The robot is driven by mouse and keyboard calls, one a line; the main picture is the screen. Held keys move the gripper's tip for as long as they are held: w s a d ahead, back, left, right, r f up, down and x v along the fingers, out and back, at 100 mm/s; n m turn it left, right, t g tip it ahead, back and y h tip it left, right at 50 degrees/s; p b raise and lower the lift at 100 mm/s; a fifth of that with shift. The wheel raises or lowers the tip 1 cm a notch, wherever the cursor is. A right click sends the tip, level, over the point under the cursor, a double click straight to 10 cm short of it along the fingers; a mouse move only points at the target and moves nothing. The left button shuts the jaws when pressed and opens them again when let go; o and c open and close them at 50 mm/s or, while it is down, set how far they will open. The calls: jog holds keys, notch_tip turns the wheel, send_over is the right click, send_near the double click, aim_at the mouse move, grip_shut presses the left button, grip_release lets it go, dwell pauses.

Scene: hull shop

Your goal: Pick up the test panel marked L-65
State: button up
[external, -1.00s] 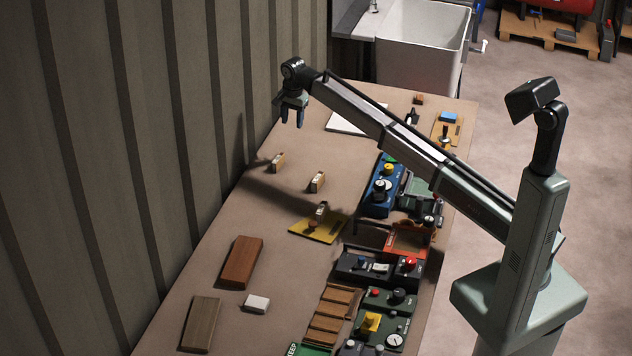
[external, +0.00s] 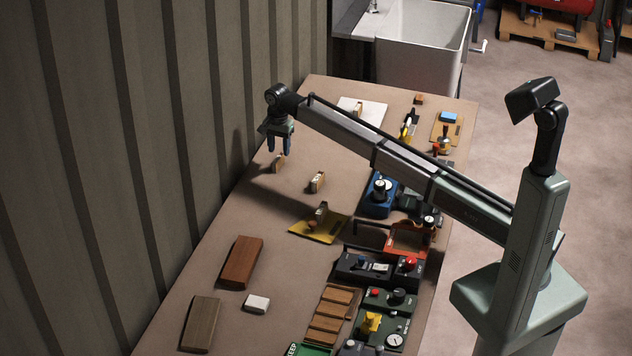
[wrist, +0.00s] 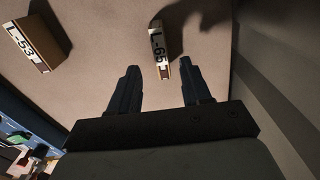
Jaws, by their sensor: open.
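The test panel marked L-65 (wrist: 159,50) stands on the bench in the wrist view, its label readable, ahead of the gap between my fingers. In the external view a small panel (external: 279,163) stands just below my gripper (external: 279,145), near the wall side of the bench. My gripper also shows in the wrist view (wrist: 158,84); its two dark fingers are apart with nothing between them. A second panel marked L-53 (wrist: 33,48) stands to the left in the wrist view; the matching panel in the external view is probably the one to the right (external: 317,182).
Another panel (external: 321,212) stands by a yellow plate (external: 318,230). A further one stands on a white sheet (external: 372,114) at the back. Control boxes, such as a blue one (external: 381,196), line the right side. The corrugated wall (external: 150,130) is close on the left.

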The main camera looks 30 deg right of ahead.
aim_at(278, 157)
jog(key=shift+a+f, duration=0.15)
jog(key=shift+f, duration=1.2)
jog(key=shift+a+f, duration=0.1)
jog(key=shift+f, duration=1.25)
jog(key=shift+c, duration=0.3)
grip_shut()
